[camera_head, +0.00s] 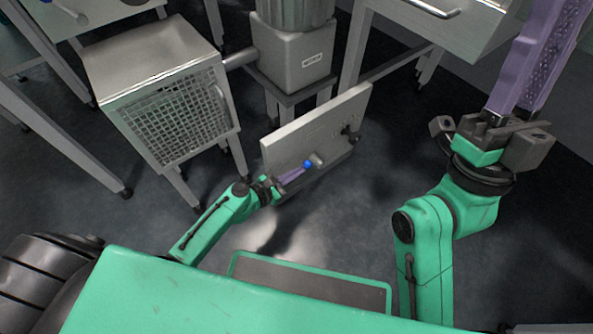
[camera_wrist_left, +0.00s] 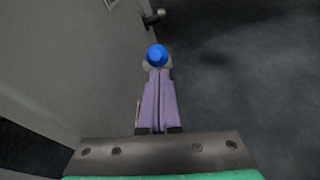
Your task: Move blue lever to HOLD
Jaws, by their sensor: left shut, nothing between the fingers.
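The blue lever knob (camera_head: 307,164) sits on a short grey stub that stands out from an upright grey panel (camera_head: 290,143). My left gripper (camera_head: 300,170) is shut, with its purple fingertips right at the blue knob. In the left wrist view the blue knob (camera_wrist_left: 157,55) is just beyond the tips of the closed fingers (camera_wrist_left: 158,73); I cannot tell whether they touch. No HOLD mark can be read. My right gripper (camera_head: 535,60) is raised at the upper right, well away from the panel; its fingertips are cut off by the frame edge.
A dark knob (camera_head: 350,133) stands out farther along the panel and also shows in the left wrist view (camera_wrist_left: 155,18). A cabinet with a mesh door (camera_head: 178,118) stands to the left. A grey machine housing (camera_head: 295,60) is behind the panel. The floor to the panel's right is clear.

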